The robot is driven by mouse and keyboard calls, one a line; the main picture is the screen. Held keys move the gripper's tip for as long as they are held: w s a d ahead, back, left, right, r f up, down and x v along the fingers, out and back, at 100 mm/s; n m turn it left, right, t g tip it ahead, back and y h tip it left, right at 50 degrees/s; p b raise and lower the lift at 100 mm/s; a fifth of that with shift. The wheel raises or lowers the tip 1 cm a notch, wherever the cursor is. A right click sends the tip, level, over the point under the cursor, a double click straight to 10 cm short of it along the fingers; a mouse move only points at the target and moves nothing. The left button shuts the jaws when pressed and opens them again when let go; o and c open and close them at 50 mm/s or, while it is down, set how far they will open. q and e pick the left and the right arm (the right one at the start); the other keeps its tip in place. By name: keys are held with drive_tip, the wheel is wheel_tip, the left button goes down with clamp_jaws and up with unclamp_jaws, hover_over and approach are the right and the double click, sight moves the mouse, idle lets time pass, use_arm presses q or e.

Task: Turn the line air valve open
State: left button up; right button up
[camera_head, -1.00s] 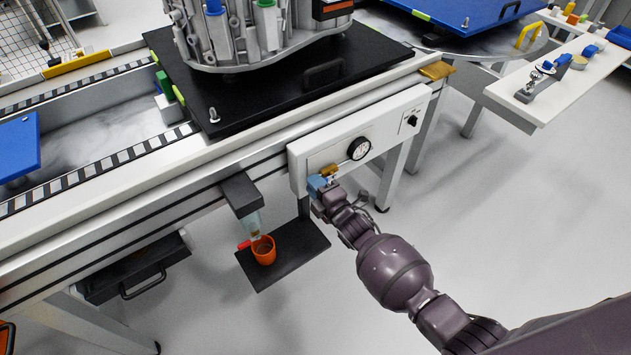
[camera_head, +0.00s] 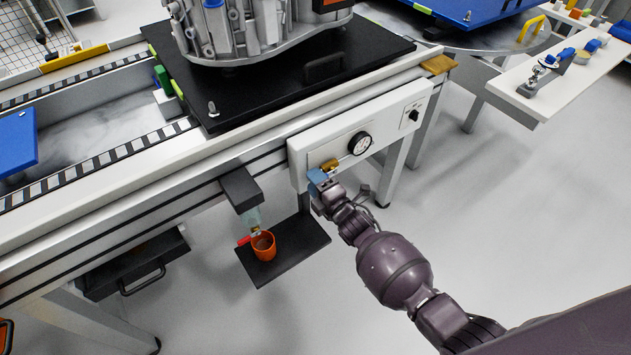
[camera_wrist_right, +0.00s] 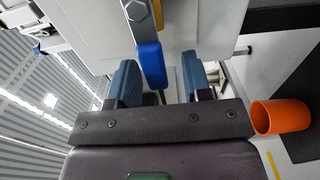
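The line air valve has a brass body (camera_head: 330,165) on the front of the pale panel (camera_head: 308,178) under the conveyor. In the right wrist view, its metal lever (camera_wrist_right: 137,12) carries a blue handle grip (camera_wrist_right: 150,66). My right gripper (camera_head: 318,177) is at the valve, its blue fingers partly hiding it in the head view. In the right wrist view, the gripper (camera_wrist_right: 161,82) is open, with the blue grip between its fingers. The grip lies closer to the left finger, and a gap shows on the right. My left gripper is not in view.
A round gauge (camera_head: 360,143) and a black knob (camera_head: 413,115) sit right of the valve on the panel. An orange cup (camera_head: 263,246) stands on a black shelf (camera_head: 305,250) below left. The floor right of my arm is clear.

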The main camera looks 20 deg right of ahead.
drive_tip(key=shift+s, duration=0.1)
drive_tip(key=p+v, duration=0.1)
drive_tip(key=v, duration=0.9)
drive_tip(key=shift+s+p, duration=0.3)
drive_tip(key=shift+p, duration=0.1)
drive_tip(key=shift+d+r, duration=0.1)
drive_tip(key=shift+d, duration=0.05)
idle(0.4)
